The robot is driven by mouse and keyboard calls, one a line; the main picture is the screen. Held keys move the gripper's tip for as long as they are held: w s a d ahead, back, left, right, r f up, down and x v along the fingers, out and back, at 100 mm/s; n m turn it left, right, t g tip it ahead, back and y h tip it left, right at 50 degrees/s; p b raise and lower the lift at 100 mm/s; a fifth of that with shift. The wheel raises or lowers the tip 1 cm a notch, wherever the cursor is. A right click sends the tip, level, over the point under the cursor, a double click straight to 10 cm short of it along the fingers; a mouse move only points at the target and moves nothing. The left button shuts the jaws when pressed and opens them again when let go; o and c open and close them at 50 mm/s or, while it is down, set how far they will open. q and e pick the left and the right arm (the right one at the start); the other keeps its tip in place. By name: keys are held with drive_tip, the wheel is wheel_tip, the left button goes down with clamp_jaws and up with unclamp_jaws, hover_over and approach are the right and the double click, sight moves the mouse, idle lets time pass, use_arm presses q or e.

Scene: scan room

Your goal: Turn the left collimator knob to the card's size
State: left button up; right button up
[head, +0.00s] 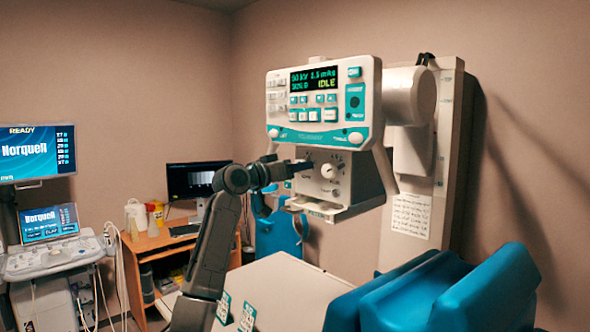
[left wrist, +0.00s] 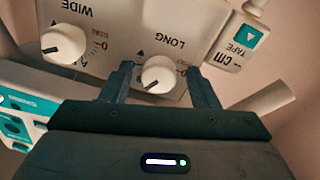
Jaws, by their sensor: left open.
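The collimator box (head: 352,180) hangs under the white and teal control panel (head: 320,100). My left gripper (head: 303,166) is at the left part of its front face. In the left wrist view, the picture is upside down and the white LONG knob (left wrist: 158,74) sits between the open fingers, with a gap on each side. The white WIDE knob (left wrist: 65,43) is to its left there, and it shows in the head view as the right knob (head: 328,171). My gripper hides the LONG knob in the head view. A sheet with small writing (head: 410,215) hangs on the column, unreadable. My right gripper is out of view.
The panel display reads IDLE. A pale table (head: 275,290) lies below, with small teal and white cards (head: 247,316) near its left edge. Blue cushions (head: 455,290) are at the lower right. A desk with a monitor (head: 195,180) and a cart (head: 55,262) stand at left.

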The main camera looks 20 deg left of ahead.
use_arm(q)
drive_tip(key=shift+s+a+f, duration=0.1)
drive_tip(key=shift+s, duration=0.15)
drive_tip(key=b+v, duration=0.5)
drive_tip(key=v, duration=0.5)
drive_tip(key=shift+s+a, duration=0.1)
drive_tip(key=shift+s, duration=0.05)
